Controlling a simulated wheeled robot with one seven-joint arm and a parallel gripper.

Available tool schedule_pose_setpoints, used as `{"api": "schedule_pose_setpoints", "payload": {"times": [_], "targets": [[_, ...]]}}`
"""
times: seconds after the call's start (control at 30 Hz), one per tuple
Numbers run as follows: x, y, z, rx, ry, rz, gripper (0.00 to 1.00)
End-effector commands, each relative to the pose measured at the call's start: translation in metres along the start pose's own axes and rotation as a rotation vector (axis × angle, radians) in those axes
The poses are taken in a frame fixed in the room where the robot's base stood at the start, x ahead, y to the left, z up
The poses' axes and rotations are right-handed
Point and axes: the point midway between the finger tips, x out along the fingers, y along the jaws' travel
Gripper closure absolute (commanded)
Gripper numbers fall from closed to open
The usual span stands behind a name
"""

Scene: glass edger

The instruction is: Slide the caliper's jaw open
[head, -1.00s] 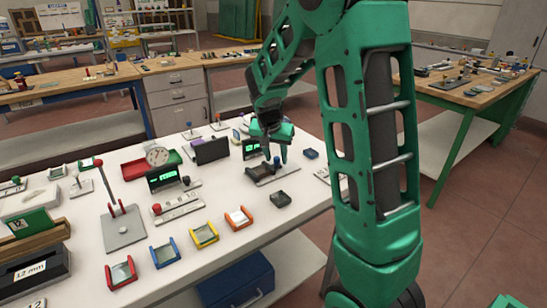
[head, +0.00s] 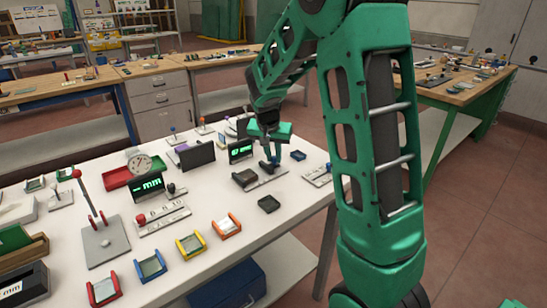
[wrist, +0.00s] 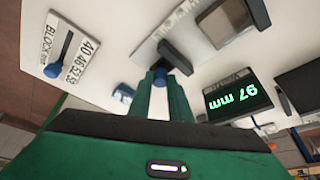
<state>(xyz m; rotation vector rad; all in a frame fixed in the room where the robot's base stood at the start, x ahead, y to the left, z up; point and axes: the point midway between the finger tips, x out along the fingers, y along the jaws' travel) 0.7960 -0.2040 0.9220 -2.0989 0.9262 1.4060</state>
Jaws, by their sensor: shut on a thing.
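The caliper (head: 265,179) lies on the white table as a grey rail with a dark jaw block (head: 244,177) at its left end. My gripper (head: 270,162) is over the rail, to the right of that block, with its fingers pointing down. The sliding jaw under my fingers is partly hidden. The caliper's display (head: 240,151) stands behind; its green digits in mm show upside down in the wrist view (wrist: 233,98).
A loose dark block (head: 268,204) lies in front of the caliper and a small blue tray (head: 298,155) to its right. A numbered block plate (head: 317,176) is near the right edge. Coloured holders (head: 190,245) stand at the front. A red-knobbed lever (head: 95,205) rises at the left.

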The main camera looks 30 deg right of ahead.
Motion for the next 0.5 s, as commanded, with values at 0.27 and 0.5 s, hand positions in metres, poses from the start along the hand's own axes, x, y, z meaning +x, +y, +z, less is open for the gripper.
{"api": "schedule_pose_setpoints", "payload": {"times": [0.27,0.5], "targets": [[-0.0012,-0.0028,-0.0003,-0.002,0.003,-0.004,0.63],[-0.0016,-0.0025,0.0005,-0.002,0.002,-0.003,0.63]]}}
